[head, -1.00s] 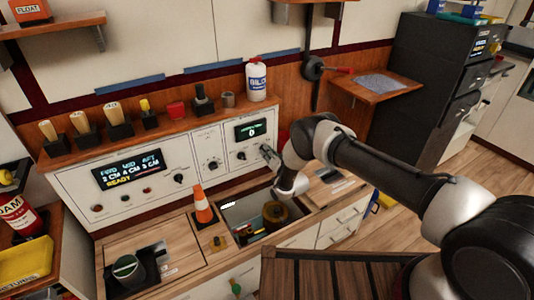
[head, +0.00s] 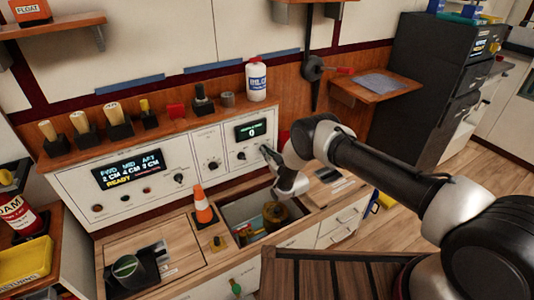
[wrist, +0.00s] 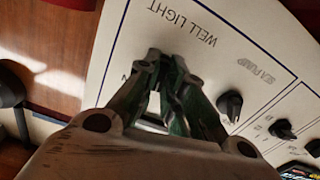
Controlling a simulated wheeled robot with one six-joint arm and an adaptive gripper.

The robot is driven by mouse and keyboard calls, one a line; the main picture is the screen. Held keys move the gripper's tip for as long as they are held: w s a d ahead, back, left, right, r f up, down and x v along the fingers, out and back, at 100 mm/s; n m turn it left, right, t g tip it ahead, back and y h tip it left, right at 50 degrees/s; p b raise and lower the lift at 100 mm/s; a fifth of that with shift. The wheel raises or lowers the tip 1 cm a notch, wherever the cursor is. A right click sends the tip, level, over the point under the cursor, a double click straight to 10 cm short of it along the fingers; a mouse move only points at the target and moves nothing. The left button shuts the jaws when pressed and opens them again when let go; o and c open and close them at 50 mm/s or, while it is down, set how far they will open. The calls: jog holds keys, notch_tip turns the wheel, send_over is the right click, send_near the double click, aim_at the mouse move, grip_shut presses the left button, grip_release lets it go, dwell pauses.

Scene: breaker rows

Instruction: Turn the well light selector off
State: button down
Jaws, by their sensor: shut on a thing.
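The WELL LIGHT panel (wrist: 182,22) fills the middle of the wrist view, its lettering upside down. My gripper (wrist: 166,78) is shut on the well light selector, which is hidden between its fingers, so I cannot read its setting. In the head view my gripper (head: 267,152) is at the right end of the white control panel (head: 217,142). The open well (head: 240,212) in the counter below has a lit-looking interior, with a brown round object (head: 276,213) and some coloured items in it.
A black SEA PUMP knob (wrist: 230,105) sits beside my fingers, with another black knob (wrist: 282,129) beyond it. A white bottle (head: 256,79) stands on the shelf above the panel.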

jog(key=n, duration=0.5)
jog(key=shift+n, duration=0.3)
dwell(0.4)
jog(key=c, duration=1.5)
grip_release()
jog(key=v, duration=1.2)
